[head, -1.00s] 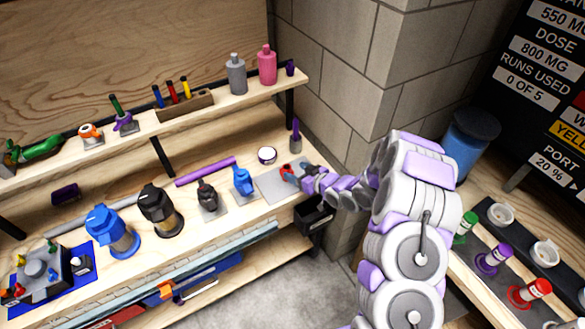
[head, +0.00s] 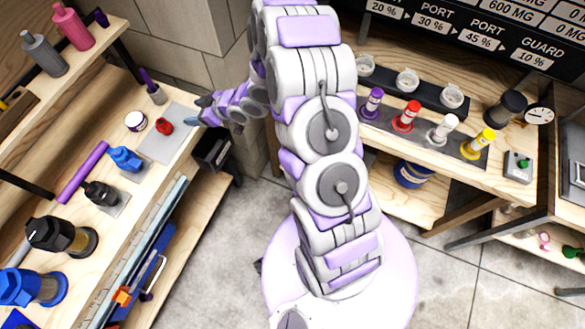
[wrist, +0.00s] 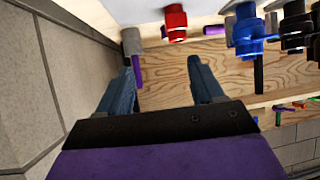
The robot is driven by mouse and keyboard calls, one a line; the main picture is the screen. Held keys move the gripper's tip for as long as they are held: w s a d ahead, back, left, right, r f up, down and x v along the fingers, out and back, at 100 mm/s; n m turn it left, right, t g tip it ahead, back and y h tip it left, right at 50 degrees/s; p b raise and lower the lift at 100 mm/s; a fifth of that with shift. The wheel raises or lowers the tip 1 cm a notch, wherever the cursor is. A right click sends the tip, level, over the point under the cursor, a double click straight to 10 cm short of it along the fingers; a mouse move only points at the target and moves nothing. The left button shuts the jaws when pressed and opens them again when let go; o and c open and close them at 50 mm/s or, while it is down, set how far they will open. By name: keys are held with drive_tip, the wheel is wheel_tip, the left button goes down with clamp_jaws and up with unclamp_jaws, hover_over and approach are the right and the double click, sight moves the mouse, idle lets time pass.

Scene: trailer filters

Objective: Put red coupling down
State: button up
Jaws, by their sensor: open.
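The red coupling (head: 164,126) stands on a grey mat (head: 165,143) on the workbench in the head view. It also shows near the top of the wrist view (wrist: 175,22). My gripper (head: 200,110) is to the right of the coupling, over the bench's right end, and apart from it. In the wrist view my gripper (wrist: 166,75) has its two blue-grey fingers spread wide with nothing between them.
A white jar (head: 136,121) stands beside the mat, and a blue fitting (head: 126,158) and black fitting (head: 100,193) stand nearby. A purple rod (head: 82,172) lies behind them. A black bin (head: 212,150) hangs at the bench edge. Another bench with colored vials (head: 406,115) is to the right.

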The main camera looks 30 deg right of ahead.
drive_tip(key=s+d+r+m+g+h, duration=0.4)
drive_tip(key=s+d+r+h, duration=0.5)
drive_tip(key=s+d+r, duration=0.45)
drive_tip(key=s+a+r+m+g, duration=0.1)
drive_tip(key=s+r+g, duration=0.1)
drive_tip(key=s, duration=0.8)
drive_tip(key=s+a+r+m+g, duration=0.2)
drive_tip(key=s+r, duration=0.2)
drive_tip(key=s, duration=0.6)
drive_tip(key=s+a+r+m+g+y, duration=0.1)
drive_tip(key=s+r+g, duration=0.1)
drive_tip(key=s, duration=0.8)
drive_tip(key=shift+a+r+g, duration=0.25)
drive_tip(key=shift+r+g, duration=0.15)
drive_tip(key=shift+r, duration=0.05)
drive_tip(key=shift+w, duration=0.1)
drive_tip(key=shift+c, duration=0.4)
